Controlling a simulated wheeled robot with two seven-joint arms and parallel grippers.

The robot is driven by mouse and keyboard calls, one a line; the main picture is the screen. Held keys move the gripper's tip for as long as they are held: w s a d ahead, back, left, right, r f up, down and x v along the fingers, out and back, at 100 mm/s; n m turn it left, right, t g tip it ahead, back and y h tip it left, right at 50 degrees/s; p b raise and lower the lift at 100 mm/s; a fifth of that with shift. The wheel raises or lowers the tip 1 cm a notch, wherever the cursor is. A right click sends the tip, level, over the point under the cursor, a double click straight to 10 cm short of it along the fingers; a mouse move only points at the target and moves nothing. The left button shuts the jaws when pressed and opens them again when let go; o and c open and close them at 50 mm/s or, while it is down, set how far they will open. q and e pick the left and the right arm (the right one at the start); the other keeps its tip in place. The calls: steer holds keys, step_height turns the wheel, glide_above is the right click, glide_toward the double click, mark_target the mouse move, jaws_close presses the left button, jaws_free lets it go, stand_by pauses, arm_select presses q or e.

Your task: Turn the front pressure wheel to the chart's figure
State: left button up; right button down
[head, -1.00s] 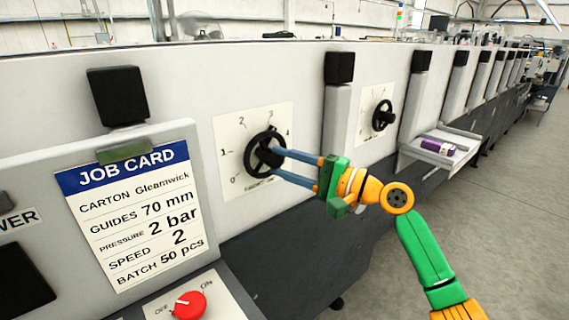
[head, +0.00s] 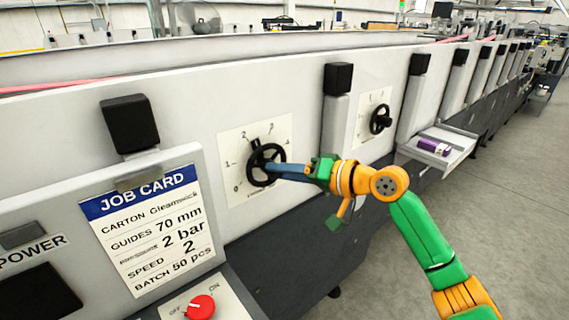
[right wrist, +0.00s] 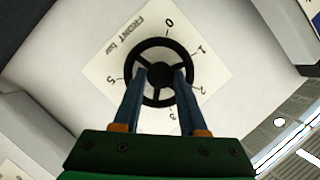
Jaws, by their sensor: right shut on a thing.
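The front pressure wheel (head: 278,155) is a black spoked handwheel on a white dial plate (head: 234,190) with figures round it. My right gripper (head: 270,167) reaches it from the right, its blue fingers shut on the wheel's middle. In the right wrist view the wheel (right wrist: 160,43) lies between and behind the two fingertips (right wrist: 162,78), and the plate reads FRONT bar. A small black tab on the rim points up, near the 2 in the head view; its exact reading is unclear. The job card (head: 150,232) lists pressure 2 bar. My left gripper is not in view.
A second black handwheel (head: 380,119) sits on its own plate further right. A red switch knob (head: 200,307) is at the lower front. A tray (head: 455,152) with a purple carton (head: 433,146) juts out at right. Black-topped posts (head: 338,79) stand along the machine.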

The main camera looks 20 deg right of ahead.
steer(key=shift+n+h+p, duration=0.4)
steer(key=shift+n+p, duration=0.25)
steer(key=shift+n, duration=0.05)
steer(key=shift+c, duration=2.2)
jaws_free()
steer(key=shift+a, duration=0.1)
steer(key=b+v, duration=0.3)
steer(key=v, duration=0.4)
